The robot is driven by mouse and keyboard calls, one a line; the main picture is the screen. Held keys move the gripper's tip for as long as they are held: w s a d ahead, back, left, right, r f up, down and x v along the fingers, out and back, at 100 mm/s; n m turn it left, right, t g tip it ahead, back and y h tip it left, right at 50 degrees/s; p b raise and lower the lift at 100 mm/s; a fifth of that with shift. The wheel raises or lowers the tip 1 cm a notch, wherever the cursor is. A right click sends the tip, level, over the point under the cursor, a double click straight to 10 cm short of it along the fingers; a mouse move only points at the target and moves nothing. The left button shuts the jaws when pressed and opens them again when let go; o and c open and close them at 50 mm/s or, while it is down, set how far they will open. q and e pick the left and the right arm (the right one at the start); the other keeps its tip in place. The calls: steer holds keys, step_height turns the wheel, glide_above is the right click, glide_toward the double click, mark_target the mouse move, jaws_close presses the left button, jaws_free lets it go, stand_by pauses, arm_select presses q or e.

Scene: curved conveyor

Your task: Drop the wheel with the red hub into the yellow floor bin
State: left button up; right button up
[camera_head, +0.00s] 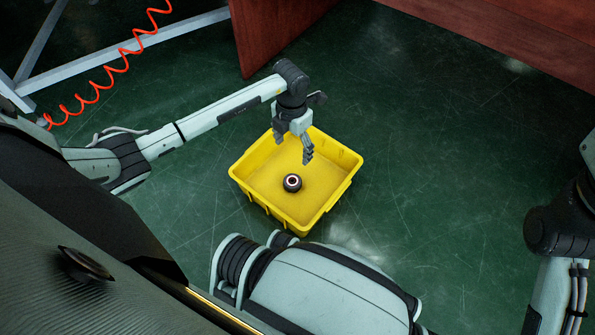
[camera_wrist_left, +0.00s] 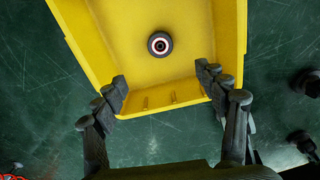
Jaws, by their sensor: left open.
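A small black wheel (camera_head: 292,183) lies inside the yellow floor bin (camera_head: 337,190), on its bottom. Its hub shows as a pale ring with a reddish tint around a dark centre. In the left wrist view the wheel (camera_wrist_left: 160,44) sits beyond the fingertips, apart from them, within the bin (camera_wrist_left: 85,40). My left gripper (camera_head: 294,148) hangs above the bin, fingers pointing down, open and empty. In the left wrist view its fingers (camera_wrist_left: 162,78) are spread wide with nothing between them. My right arm shows at the right edge of the head view; its gripper is out of view.
The bin stands on a scratched green floor (camera_head: 440,150) with clear room to its right. Dark red panels (camera_head: 275,30) stand behind it. A grey metal frame (camera_head: 130,47) and a coiled red hose (camera_head: 100,75) are at upper left.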

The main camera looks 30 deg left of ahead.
arm_select(q)
step_height(320, 180, up, 10)
stand_by(0.3)
steer(key=shift+f, duration=0.1)
